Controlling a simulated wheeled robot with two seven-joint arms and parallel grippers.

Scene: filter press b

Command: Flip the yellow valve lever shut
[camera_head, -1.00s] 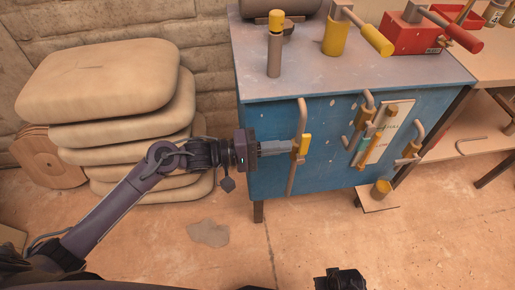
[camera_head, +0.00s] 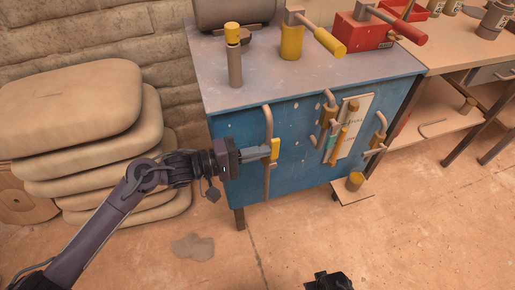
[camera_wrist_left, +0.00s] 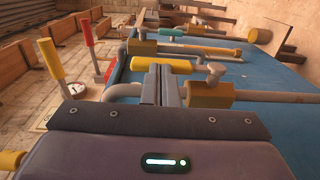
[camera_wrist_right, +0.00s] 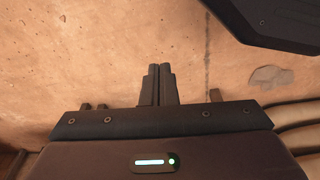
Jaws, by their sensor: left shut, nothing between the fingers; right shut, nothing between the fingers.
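The yellow valve lever (camera_head: 275,148) is on the left vertical pipe (camera_head: 267,120) on the blue cabinet's front. In the left wrist view the yellow lever (camera_wrist_left: 166,65) lies crosswise just past my fingertips, by a brass valve body (camera_wrist_left: 210,94) on the pipe. My left gripper (camera_head: 264,153) is shut and empty, its tips at the lever; I cannot tell whether they touch it. It also shows in the left wrist view (camera_wrist_left: 161,72). My right gripper (camera_wrist_right: 158,70) is shut and empty, over bare floor.
The blue cabinet (camera_head: 225,135) has more pipes and valves to the right, around a paper sheet (camera_head: 357,120). A bottle-like post (camera_head: 234,65), a yellow-handled tool (camera_head: 330,41) and a red box (camera_head: 362,32) stand on top. Stacked sacks (camera_head: 75,100) are left.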

